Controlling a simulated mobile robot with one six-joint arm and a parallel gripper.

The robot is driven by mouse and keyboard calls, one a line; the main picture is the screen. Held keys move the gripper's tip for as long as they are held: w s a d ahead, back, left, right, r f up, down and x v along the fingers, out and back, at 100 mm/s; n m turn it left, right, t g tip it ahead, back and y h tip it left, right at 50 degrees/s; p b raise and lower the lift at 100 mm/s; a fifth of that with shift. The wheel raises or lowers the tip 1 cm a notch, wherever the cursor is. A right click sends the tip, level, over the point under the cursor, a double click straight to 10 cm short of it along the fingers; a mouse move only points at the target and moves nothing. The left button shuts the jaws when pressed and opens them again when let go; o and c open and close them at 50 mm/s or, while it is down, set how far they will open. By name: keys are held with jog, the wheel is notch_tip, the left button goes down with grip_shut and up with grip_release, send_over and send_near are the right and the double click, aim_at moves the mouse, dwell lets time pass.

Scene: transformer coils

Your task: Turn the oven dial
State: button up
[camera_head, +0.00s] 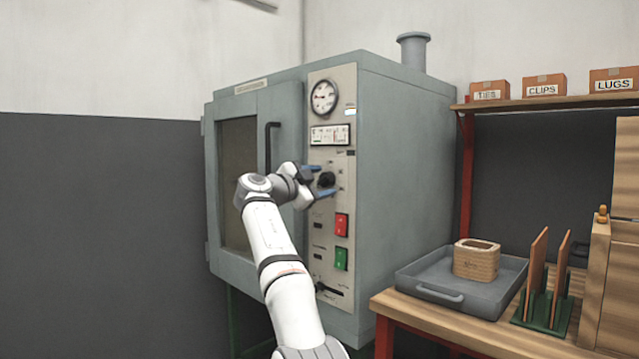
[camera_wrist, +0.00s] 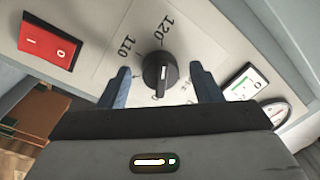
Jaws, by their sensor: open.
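The oven dial (camera_head: 327,179) is a black round knob on the pale control panel of the grey-green oven (camera_head: 400,150). In the wrist view the dial (camera_wrist: 160,70) shows a raised grip bar with a white line, and printed marks 110 and 120 beside it. My gripper (camera_head: 321,181) is at the panel, its blue fingers on either side of the dial. In the wrist view my gripper (camera_wrist: 159,85) is open, with the dial between the fingertips and visible gaps on both sides. I cannot tell how far the tips are from the panel.
The panel also has a round gauge (camera_head: 324,97), a red switch (camera_head: 341,225) and a green switch (camera_head: 341,259). The oven door has a dark vertical handle (camera_head: 269,148) left of the panel. A workbench with a grey tray (camera_head: 418,286) stands at the right.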

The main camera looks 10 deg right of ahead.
jog(key=b+v, duration=0.3)
jog(key=v, duration=0.4)
jog(key=shift+s+a+b, duration=0.25)
jog(key=shift+a+b, duration=0.1)
jog(key=shift+b, duration=0.05)
